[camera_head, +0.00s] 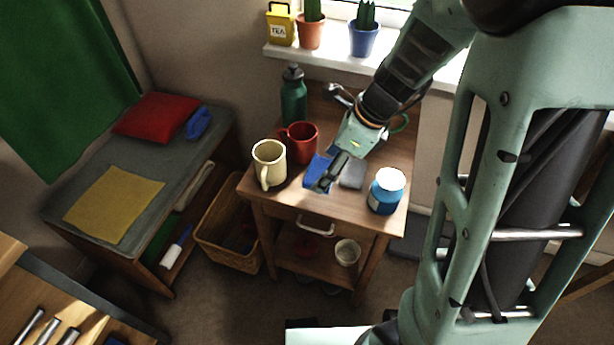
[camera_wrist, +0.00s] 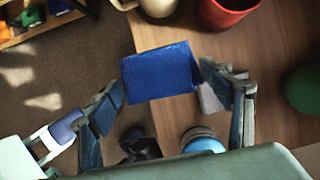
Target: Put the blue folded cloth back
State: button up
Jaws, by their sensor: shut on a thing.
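The blue folded cloth (camera_wrist: 160,73) lies between the two fingers of my gripper (camera_wrist: 162,80) in the wrist view, with a fingertip at each side edge. My gripper (camera_head: 333,173) is shut on it. In the head view the cloth (camera_head: 316,170) shows at the front of the small wooden table (camera_head: 262,203), partly hidden by the fingers. In the wrist view it reaches past the table's edge; I cannot tell whether it touches the top.
A cream mug (camera_head: 269,163) and red mug (camera_head: 301,141) stand left of the cloth. A grey folded cloth (camera_head: 352,174) and blue jar (camera_head: 386,191) are to the right. A green bottle (camera_head: 293,97) stands behind. A bench (camera_head: 66,196) with a red cushion (camera_head: 156,116) is left.

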jog(key=b, duration=0.2)
send_near(302, 192)
jog(key=shift+w+a+f, duration=0.15)
jog(key=shift+a+f, duration=0.25)
jog(key=shift+a, duration=0.05)
jog(key=shift+w+a+f, duration=0.15)
jog(key=shift+a+f, duration=0.3)
jog(key=f, duration=0.1)
jog(key=f+b, duration=0.2)
jog(key=f, duration=0.1)
jog(key=shift+w+a, duration=0.1)
jog(key=shift+a, duration=0.2)
jog(key=shift+r, duration=0.15)
jog(key=o, duration=1)
jog(key=p+v, duration=0.5)
jog(key=v, duration=0.7)
jog(key=shift+a+r, duration=0.1)
